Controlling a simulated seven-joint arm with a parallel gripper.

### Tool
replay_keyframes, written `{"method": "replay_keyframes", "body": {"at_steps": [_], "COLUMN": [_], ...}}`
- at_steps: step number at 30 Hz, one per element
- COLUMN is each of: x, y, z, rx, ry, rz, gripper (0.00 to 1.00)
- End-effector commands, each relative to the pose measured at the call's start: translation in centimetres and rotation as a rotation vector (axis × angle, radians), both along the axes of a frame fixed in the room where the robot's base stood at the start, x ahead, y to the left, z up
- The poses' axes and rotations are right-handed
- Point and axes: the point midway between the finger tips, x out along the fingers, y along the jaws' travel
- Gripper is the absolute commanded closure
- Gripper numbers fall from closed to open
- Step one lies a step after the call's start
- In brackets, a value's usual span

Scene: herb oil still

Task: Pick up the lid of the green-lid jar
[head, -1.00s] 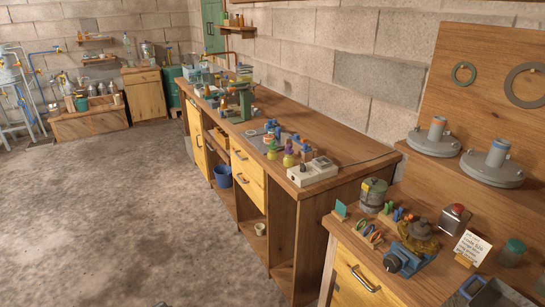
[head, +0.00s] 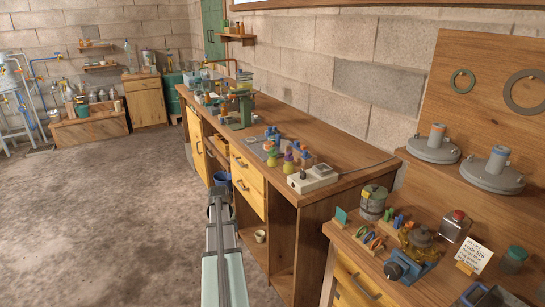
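The green-lid jar (head: 511,266) stands on the wooden bench at the far right of the head view. It is a small, clear-looking jar, upright, with its green lid (head: 517,252) on top. My arm reaches up from the bottom of the view, left of the benches and far from the jar. The arm's far end (head: 218,200) is dark and small, over the floor side of the long bench. I cannot make out the fingers there or whether they are open or shut. Nothing of mine touches the jar.
Near the jar stand a card (head: 473,255), a red-capped tin (head: 453,224), a blue vice-like tool (head: 406,265) and an amber vessel (head: 421,241). A blue-and-grey item (head: 486,297) lies in front. The floor at left is clear.

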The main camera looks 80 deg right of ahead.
Motion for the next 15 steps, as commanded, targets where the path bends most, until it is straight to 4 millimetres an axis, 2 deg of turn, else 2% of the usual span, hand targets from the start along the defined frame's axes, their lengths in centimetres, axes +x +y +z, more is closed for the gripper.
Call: {"method": "replay_keyframes", "body": {"at_steps": [1, 3, 9, 15], "x": [-0.8, -2.1, -5.9, -9.4], "y": [-2.7, -5.5, -12.7, -18.8], "z": [2.1, 4.7, 12.9, 21.6], "rx": [-0.025, -0.054, -0.134, -0.207], "ry": [-0.010, -0.020, -0.044, -0.060], "rz": [-0.028, -0.060, -0.150, -0.235], "gripper": [0.20, 0.20, 0.20, 0.20]}}
